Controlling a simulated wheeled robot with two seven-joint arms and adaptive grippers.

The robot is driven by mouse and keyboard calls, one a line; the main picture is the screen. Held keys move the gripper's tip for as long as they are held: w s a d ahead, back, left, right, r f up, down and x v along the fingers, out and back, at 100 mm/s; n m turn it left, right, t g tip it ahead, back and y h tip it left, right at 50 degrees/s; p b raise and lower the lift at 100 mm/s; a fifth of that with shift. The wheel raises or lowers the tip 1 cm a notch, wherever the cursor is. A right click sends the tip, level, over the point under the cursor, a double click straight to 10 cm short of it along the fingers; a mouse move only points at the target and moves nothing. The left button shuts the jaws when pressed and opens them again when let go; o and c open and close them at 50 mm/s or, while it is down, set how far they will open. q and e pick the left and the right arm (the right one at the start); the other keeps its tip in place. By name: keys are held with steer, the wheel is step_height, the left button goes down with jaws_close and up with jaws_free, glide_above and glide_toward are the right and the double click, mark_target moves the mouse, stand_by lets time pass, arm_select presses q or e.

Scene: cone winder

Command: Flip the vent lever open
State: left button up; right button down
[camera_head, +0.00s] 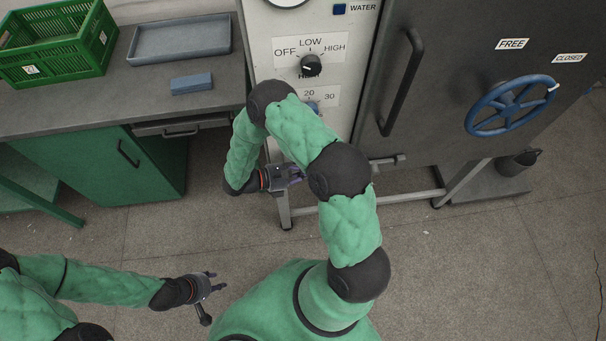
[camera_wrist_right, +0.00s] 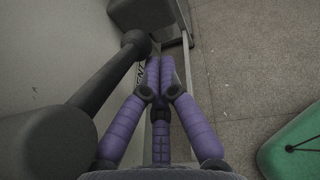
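In the right wrist view a dark lever fills the left side. Its bar (camera_wrist_right: 104,82) rises from a large round hub (camera_wrist_right: 47,145) to a rounded end near the top middle. My right gripper (camera_wrist_right: 160,62) has purple fingers drawn together, with nothing visible between them. They lie just right of the lever's bar; contact cannot be made out. In the head view my right gripper (camera_head: 294,175) is low by the light machine panel, partly behind my arm, and the lever is hidden. My left gripper (camera_head: 217,281) is open and empty above the floor at lower left.
The light panel (camera_head: 265,60) carries a black knob (camera_head: 311,66). Right of it is a dark door with a long handle (camera_head: 402,82) and a blue handwheel (camera_head: 511,105). A bench at left holds a green crate (camera_head: 55,45), grey tray (camera_head: 180,40) and blue block (camera_head: 191,84). Floor between is clear.

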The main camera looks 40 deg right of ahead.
arm_select(q)
steer(key=shift+f, duration=0.35)
arm_select(e)
steer(key=shift+s+d+r+g+h, duration=0.25)
steer(key=shift+d+r+g+h, duration=0.25)
steer(key=shift+h, duration=0.3)
arm_select(q)
steer(key=shift+b, duration=0.3)
arm_select(e)
steer(key=shift+a, duration=0.1)
arm_select(q)
steer(key=shift+w+a+f+b, duration=0.15)
steer(key=shift+w+f+b, duration=0.35)
steer(key=shift+f+b, duration=0.1)
arm_select(e)
steer(key=w+a+f, duration=0.4)
steer(key=a+f, duration=0.2)
steer(key=a, duration=0.4)
steer(key=shift+a+f, duration=0.2)
steer(key=shift+a, duration=0.1)
